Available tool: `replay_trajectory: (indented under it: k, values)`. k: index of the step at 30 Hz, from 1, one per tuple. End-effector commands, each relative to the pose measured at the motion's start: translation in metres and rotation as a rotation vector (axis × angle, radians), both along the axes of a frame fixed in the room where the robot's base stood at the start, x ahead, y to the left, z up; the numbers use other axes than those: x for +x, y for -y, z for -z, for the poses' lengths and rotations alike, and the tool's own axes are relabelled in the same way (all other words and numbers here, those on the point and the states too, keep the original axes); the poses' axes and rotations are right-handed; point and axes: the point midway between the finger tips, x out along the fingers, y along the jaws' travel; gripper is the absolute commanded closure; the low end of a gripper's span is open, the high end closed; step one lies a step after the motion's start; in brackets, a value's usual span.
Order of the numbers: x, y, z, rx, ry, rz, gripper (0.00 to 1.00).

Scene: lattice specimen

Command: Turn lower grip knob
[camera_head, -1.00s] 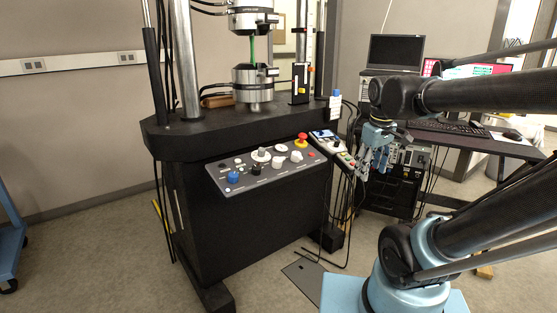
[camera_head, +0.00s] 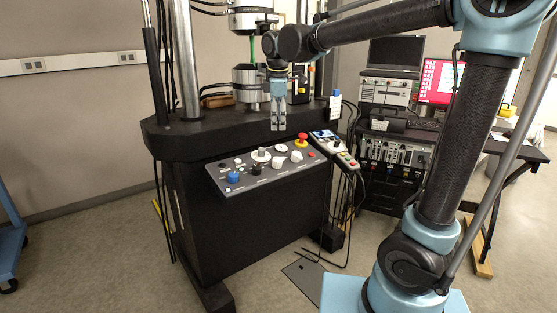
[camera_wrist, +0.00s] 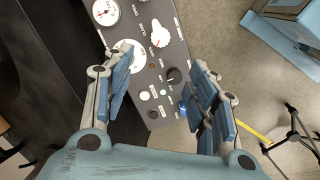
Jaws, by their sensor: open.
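The sloped grey control panel (camera_head: 268,180) on the black test machine carries several knobs. I see a blue knob (camera_head: 233,176), a black knob (camera_head: 256,169), and white knobs (camera_head: 261,155) (camera_head: 296,156). The labels are too small to tell which is the lower grip knob. My gripper (camera_head: 277,126) points down above the panel's back edge, apart from the knobs. In the wrist view my gripper (camera_wrist: 164,100) is open and empty. A black knob (camera_wrist: 174,75) and a white knob (camera_wrist: 160,36) show between and beyond its fingers. The blue knob (camera_wrist: 183,106) is partly hidden by the right finger.
A red mushroom button (camera_head: 301,138) stands at the panel's right end. A handheld pendant (camera_head: 330,143) hangs beside it. The lower grip cylinder (camera_head: 250,83) and a green specimen (camera_head: 252,48) stand behind my gripper. An instrument rack (camera_head: 390,150) stands right.

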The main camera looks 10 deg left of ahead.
Motion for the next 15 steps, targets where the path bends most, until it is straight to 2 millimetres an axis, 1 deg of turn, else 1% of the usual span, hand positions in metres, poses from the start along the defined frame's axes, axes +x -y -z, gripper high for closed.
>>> replay_trajectory:
  k: [5,15]
  values:
    - [0.005,-0.001,0.020,0.000,0.000,0.001,0.47]
    - [0.017,-0.004,0.077,0.000,0.001,0.001,0.47]
